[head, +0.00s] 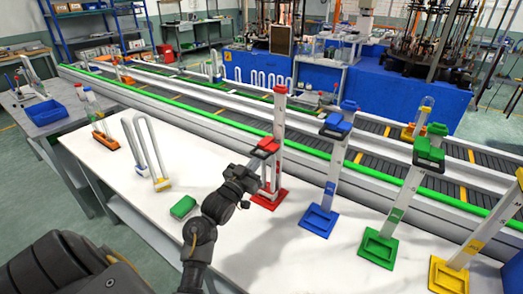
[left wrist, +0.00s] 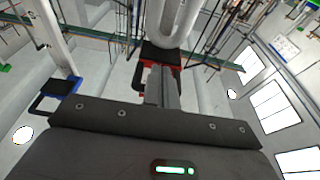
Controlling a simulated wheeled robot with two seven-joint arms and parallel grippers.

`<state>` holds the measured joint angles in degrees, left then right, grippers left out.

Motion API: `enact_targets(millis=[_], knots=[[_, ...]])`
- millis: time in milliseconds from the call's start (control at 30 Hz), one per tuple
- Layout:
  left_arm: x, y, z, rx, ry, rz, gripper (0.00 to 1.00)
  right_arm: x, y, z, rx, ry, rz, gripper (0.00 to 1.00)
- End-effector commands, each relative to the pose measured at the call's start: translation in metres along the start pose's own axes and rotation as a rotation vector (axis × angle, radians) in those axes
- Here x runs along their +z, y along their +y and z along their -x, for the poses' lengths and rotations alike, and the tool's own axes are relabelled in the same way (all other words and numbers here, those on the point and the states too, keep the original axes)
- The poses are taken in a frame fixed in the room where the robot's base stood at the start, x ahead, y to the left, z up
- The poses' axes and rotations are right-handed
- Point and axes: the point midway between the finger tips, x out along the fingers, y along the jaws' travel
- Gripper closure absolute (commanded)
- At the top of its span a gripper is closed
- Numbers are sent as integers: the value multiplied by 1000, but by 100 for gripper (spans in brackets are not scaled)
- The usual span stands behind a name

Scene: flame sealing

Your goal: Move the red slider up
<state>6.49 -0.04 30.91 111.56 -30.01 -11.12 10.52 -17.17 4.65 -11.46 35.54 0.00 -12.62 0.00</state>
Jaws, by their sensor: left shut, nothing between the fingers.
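The red stand (head: 279,110) is a white post with a red top and a red base (head: 269,198), upright on the white table. Its red slider (head: 266,146), with a black top, sits on the post around mid-height. In the left wrist view the red slider (left wrist: 146,72) is just beyond my finger tips. My left gripper (head: 261,162) is shut with nothing held, close under the slider's front side. I cannot tell whether it touches the slider. In the left wrist view my shut fingers (left wrist: 162,90) point up at the slider. My right gripper is not in view.
To the right are the blue stand (head: 331,180), green stand (head: 403,200) and yellow stand (head: 466,235), each with a slider where visible. A green block (head: 184,207) and U-shaped tubes (head: 147,150) are to the left. A green-edged conveyor (head: 330,153) runs behind the table.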

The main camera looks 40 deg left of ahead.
Motion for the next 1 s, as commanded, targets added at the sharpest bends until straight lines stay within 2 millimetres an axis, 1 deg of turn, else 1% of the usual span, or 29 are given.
enact_targets(millis=[33,100,1000], knots=[[-6,0,-1,0,4,-1,100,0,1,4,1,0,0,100],[-9,0,-2,0,5,-1,100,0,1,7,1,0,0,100],[-45,1,-11,2,8,-1,100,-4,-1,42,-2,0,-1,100]])
